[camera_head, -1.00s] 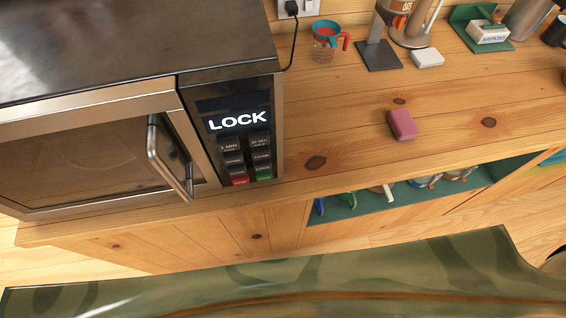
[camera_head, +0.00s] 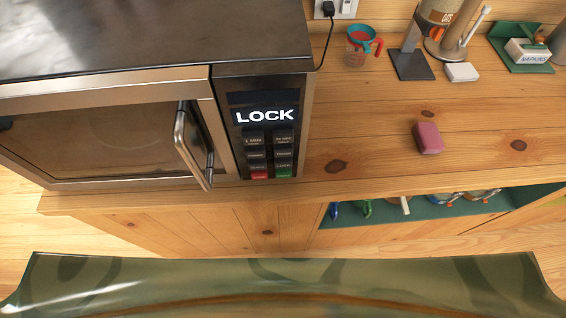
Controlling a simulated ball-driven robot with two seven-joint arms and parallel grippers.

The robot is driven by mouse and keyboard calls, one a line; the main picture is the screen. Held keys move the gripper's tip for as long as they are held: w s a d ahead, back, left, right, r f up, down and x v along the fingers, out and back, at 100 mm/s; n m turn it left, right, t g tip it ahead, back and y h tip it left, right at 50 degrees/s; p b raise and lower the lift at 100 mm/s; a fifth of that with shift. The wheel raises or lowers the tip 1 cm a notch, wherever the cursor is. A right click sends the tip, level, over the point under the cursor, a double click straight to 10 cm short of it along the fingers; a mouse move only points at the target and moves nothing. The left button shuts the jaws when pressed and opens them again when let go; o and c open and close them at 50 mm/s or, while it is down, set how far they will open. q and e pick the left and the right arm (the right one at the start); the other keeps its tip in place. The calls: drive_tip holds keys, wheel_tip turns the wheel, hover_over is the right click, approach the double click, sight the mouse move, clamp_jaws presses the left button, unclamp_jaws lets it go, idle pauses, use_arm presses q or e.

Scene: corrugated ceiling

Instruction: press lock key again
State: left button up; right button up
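A microwave (camera_head: 150,40) stands on the wooden counter at the left, its door shut. Its handle (camera_head: 192,145) is a vertical metal bar. To the right of the handle is the control panel, whose display (camera_head: 265,116) reads LOCK in white letters. Below it are several dark keys (camera_head: 269,147) in two columns, with small labels I cannot read surely. At the bottom are a red key (camera_head: 260,175) and a green key (camera_head: 284,173). I cannot tell which key is the lock key. Neither of my grippers is in view.
A pink block (camera_head: 428,138) lies on the counter right of the microwave. Behind it are a measuring cup (camera_head: 360,48), a white block (camera_head: 461,72) and a napkin box (camera_head: 527,51). An open shelf (camera_head: 440,212) with utensils is below. The counter before the panel is clear.

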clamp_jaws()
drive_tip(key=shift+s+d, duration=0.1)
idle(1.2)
